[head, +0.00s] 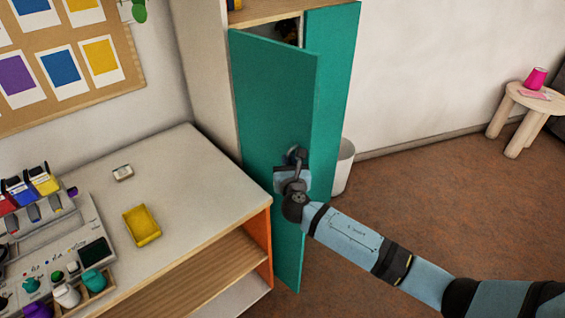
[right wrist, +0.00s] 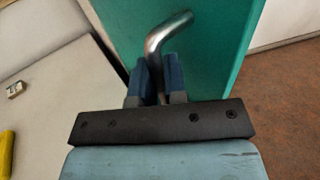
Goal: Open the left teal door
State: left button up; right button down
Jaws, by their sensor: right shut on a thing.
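The left teal door (head: 270,100) of the tall cabinet stands partly open, swung out from the cabinet front, with a dark gap above and behind it. The right teal door (head: 333,75) is behind it to the right. My right gripper (head: 292,168) is at the left door's outer face, at mid-height. In the right wrist view its two blue fingers (right wrist: 158,80) are shut on the bent metal handle (right wrist: 165,35), which sticks out from the teal door (right wrist: 215,50). In the head view the gripper mostly hides the handle. My left gripper is not in view.
A pale counter (head: 190,180) with a yellow tray (head: 142,226) and paint pots stands left, close to the door. A white bin (head: 344,168) stands behind the doors. A round stool (head: 528,98) with a pink cup is far right. The brown floor at right is clear.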

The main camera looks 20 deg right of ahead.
jog(key=c, duration=1.2)
grip_release()
jog(key=v, duration=1.4)
